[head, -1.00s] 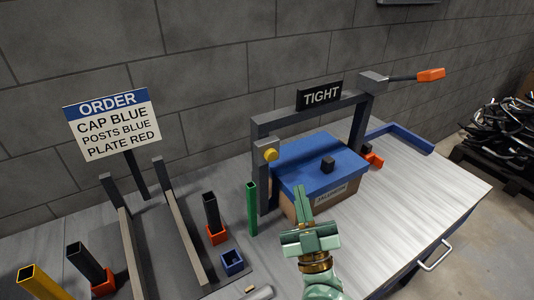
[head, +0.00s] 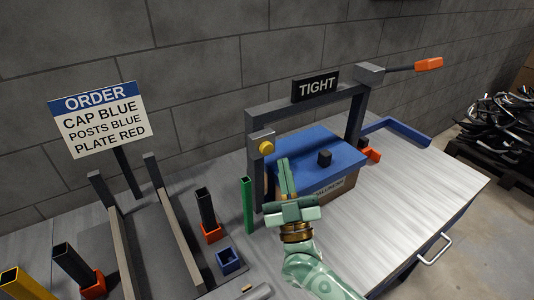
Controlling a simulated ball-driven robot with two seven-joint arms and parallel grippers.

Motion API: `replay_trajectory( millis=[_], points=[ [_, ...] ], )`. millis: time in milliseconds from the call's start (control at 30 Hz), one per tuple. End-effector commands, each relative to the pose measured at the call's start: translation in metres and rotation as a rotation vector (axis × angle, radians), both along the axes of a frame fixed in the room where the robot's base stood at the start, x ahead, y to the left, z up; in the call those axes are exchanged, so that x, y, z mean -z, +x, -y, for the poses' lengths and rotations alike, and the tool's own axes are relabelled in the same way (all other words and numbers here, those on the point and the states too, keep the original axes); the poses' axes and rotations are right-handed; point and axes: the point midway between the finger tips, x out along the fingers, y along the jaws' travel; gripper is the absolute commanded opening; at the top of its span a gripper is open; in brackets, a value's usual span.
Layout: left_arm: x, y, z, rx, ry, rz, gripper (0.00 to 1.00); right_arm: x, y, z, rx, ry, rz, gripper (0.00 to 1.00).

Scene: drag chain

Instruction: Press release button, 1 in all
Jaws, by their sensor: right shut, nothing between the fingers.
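A round yellow button (head: 266,148) sits on a grey box on the left post of the dark press frame (head: 256,195). My right gripper (head: 283,163) is shut and empty. Its fingers point up and away, just right of and slightly below the button in the picture. I cannot tell how near the tips are in depth, but a gap shows between them and the button. Behind the fingers, a blue-lidded box (head: 318,144) with a dark knob stands under the frame. The gripper hides part of the box's left side. My left gripper is not in view.
A TIGHT sign (head: 315,86) tops the frame; a lever with an orange handle (head: 428,64) extends right. A green post (head: 247,205) stands close left of the gripper. Dark posts in orange sockets stand further left. The table (head: 420,195) is clear at right.

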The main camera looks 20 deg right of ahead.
Motion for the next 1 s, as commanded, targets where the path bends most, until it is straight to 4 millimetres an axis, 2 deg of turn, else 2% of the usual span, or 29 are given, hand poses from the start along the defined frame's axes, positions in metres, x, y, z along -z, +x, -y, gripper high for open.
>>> replay_trajectory(
  millis=[100, 300, 1000],
  points=[
    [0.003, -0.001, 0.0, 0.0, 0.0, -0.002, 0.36, 0.001, 0.014, -0.002, 0.001, 0.001, 0.001, 0.0],
    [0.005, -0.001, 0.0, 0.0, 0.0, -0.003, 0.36, 0.0, 0.026, -0.004, 0.0, 0.002, 0.0, 0.0],
    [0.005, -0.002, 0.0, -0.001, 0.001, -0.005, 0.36, 0.0, 0.028, -0.004, 0.0, 0.001, -0.001, 0.0]
  ],
)
